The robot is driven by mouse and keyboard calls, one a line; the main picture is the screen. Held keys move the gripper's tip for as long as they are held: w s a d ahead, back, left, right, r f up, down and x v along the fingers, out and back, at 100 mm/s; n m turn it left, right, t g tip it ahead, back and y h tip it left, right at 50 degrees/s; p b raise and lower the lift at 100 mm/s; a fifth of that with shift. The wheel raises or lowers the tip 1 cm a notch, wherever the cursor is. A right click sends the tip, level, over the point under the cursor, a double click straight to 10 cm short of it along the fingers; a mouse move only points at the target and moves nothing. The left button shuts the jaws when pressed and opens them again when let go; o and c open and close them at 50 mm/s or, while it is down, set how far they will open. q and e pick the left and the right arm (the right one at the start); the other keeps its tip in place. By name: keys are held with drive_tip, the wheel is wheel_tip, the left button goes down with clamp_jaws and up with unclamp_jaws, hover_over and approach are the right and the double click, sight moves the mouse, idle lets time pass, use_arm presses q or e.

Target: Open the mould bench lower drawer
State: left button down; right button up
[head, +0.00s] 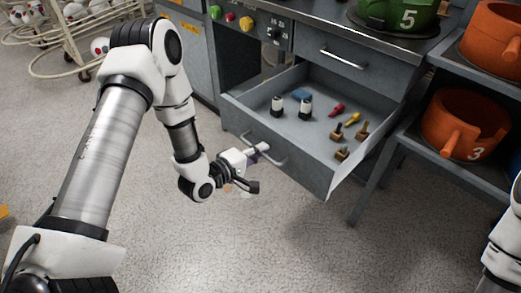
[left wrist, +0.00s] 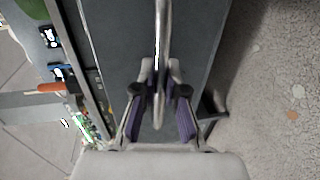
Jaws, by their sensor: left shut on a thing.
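The lower drawer (head: 290,150) of the grey mould bench (head: 375,95) stands pulled far out in the head view. Small bottles and several stamp-like tools lie in it. Its bar handle (head: 265,149) is on the drawer front. My left gripper (head: 262,150) is at this handle, shut on it. In the left wrist view the handle (left wrist: 160,50) runs between the purple-padded fingers (left wrist: 160,100), with the grey drawer front behind. The exact contact is partly hidden. The upper drawer (head: 345,58) is shut. My right gripper is not in view; only part of my right arm shows at the right edge.
A green mould numbered 5 (head: 400,18) stands on the bench top. Orange moulds (head: 465,122) sit on a shelf unit at the right. A wire trolley (head: 75,30) is at the back left. The speckled floor in front of the drawer is clear.

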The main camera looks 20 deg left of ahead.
use_arm(q)
drive_tip(key=c, duration=1.2)
unclamp_jaws()
drive_tip(key=v, duration=1.2)
